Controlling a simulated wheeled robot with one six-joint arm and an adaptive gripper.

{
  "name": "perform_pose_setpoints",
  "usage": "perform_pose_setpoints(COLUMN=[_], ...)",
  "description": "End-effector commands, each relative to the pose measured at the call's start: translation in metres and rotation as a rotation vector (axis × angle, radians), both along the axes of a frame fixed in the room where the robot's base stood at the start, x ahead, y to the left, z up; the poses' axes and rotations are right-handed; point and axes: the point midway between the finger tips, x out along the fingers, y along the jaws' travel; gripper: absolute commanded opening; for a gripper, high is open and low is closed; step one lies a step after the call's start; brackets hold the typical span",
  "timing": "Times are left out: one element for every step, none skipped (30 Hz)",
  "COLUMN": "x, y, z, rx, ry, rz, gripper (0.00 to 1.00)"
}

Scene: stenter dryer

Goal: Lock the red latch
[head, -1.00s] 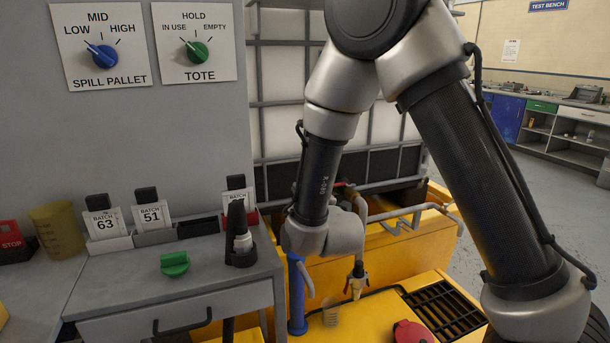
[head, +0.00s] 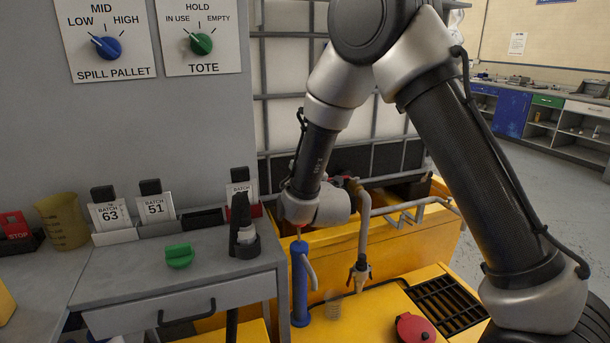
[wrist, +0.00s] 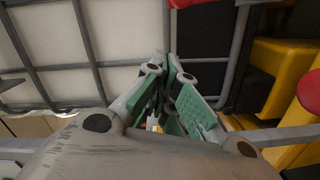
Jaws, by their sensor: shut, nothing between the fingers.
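In the head view my wrist hides most of the gripper.
The yellow spill pallet (head: 270,255) lies below my arm, with a blue upright cylinder (head: 300,285), a tap (head: 360,272) and a red cap (head: 415,328). A grey drawer cabinet (head: 110,285) stands at left. The floor at right is clear.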

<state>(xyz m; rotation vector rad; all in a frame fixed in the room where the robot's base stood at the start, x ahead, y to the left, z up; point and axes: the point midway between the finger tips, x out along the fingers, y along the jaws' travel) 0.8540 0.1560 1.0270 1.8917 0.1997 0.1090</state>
Motion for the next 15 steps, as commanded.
perform_pose_setpoints(x=[0.011,0.017,0.025,0.027,0.028,0.030,0.032,0.033,0.035,0.036,0.037,0.038,0.038,0.039,0.039], y=[0.001,0.002,0.004,-0.001,-0.007,-0.012,-0.015,-0.019,-0.022,-0.024,-0.025,-0.027,-0.029,-0.030,-0.030], z=[0.000,-0.001,-0.001,-0.003,-0.005,-0.007,-0.008,-0.009,-0.011,-0.012,-0.012,-0.013,-0.013,-0.013,-0.013], rx=[0.001,0.002,0.002,0.001,-0.001,-0.001,-0.001,-0.001,-0.001,0.000,0.000,0.000,0.000,0.000,0.000], ry=[-0.001,-0.001,-0.001,0.001,0.001,0.001,0.002,0.002,0.002,0.002,0.002,0.002,0.002,0.002,0.000], rz=[-0.003,-0.004,-0.003,-0.004,-0.005,-0.005,-0.003,-0.003,-0.003,-0.003,-0.002,-0.002,-0.002,-0.002,-0.001], gripper=[0.00,0.00,0.00,0.00,0.00,0.00,0.00,0.00,0.00,0.00,0.00,0.00,0.00,0.00,0.00])
